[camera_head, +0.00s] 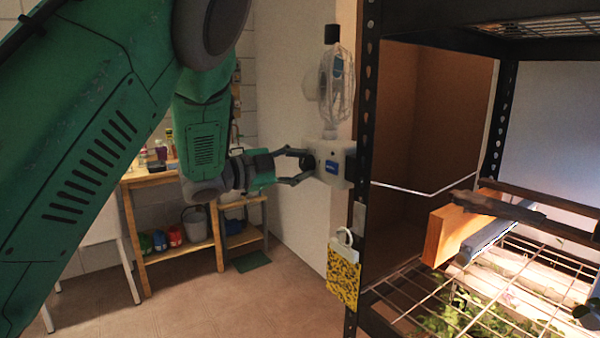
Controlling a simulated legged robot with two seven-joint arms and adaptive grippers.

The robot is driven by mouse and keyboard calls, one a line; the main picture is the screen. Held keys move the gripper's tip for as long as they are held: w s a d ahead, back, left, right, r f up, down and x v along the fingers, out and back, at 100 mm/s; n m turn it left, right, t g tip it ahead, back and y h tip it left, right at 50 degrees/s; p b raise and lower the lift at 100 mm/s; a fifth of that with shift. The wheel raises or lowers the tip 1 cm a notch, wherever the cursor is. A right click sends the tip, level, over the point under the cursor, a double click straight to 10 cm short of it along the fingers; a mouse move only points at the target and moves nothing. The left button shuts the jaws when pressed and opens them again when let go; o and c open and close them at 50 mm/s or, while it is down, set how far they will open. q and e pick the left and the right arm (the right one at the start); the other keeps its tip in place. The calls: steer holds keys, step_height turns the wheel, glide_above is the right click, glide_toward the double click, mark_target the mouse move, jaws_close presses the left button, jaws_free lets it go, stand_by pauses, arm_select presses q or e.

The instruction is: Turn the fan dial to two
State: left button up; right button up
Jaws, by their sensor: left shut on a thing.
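The fan's control box (332,163) is a pale grey box with a blue label, fixed to the black rack post. The caged fan (342,88) stands above it. The fan dial (307,161) is a small dark knob on the box's left side. My left gripper (303,165) reaches in from the left, with one finger above and one below the dial, and is shut on it. The fingers partly cover the dial, and its number marks cannot be read. My right gripper is not in view.
The black rack post (366,130) stands just right of the box. A yellow patterned bag (343,274) hangs low on the post. Wire shelves with seedlings (520,290) are at right.

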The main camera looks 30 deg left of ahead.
arm_select(q)
steer(key=shift+r+m, duration=0.15)
steer(key=shift+m, duration=0.15)
stand_by(0.4)
steer(key=o, duration=1.1)
steer(key=shift+o, duration=0.2)
steer(key=shift+w+d, duration=0.1)
